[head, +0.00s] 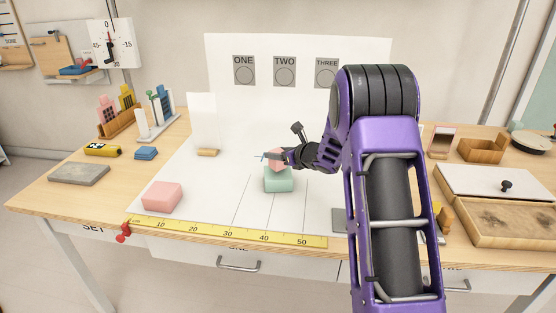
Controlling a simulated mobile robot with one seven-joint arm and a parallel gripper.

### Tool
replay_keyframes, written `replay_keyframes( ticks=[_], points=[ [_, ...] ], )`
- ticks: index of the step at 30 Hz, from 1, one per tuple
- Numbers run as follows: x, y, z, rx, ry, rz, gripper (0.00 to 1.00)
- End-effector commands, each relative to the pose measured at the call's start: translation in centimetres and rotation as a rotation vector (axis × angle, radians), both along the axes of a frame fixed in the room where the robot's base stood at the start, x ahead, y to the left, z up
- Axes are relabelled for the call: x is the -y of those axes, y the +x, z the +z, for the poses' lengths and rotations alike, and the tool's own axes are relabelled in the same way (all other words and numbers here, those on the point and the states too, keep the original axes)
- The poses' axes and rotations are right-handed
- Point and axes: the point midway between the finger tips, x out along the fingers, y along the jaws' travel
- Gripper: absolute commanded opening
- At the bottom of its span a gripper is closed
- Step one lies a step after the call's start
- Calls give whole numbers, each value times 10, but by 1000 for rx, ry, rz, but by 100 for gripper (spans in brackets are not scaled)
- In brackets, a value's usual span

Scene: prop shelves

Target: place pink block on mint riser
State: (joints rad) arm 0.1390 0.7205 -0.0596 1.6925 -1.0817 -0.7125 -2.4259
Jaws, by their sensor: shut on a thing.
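The mint riser (279,181) is a pale green block on the white sheet near the middle of the table. A small pink block (277,167) is directly above it in the head view, its lower edge meeting the riser's top. I cannot tell whether it rests there or hovers just over it. My gripper (273,158) reaches in from the right and is shut on the pink block, partly covering it. A larger pink block (162,197) sits apart at the sheet's front left.
A yellow ruler (228,232) runs along the front edge. A small tan cylinder (207,152) lies behind left, before a white upright card (203,118). A grey slab (79,173) and blue pads (146,153) are at left. Wooden trays (505,218) fill the right.

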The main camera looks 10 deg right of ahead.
Motion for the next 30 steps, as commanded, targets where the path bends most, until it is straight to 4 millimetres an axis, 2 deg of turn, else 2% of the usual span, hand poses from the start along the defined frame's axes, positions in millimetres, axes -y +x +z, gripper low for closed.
replay_keyframes(
  ticks=[1, 3, 9, 10, 14, 24, 30],
  points=[
    [0, 0, -10, -3, 1, 0, 0],
    [0, 0, -17, -1, 1, 1, 0],
    [0, 0, -17, 1, 0, 0, 0],
    [0, 0, -18, -1, 0, 0, 61],
    [0, 0, -18, -1, 0, 0, 85],
    [1, -2, -16, 0, 0, 0, 86],
    [13, -24, -5, 0, 0, -1, 86]
  ],
)
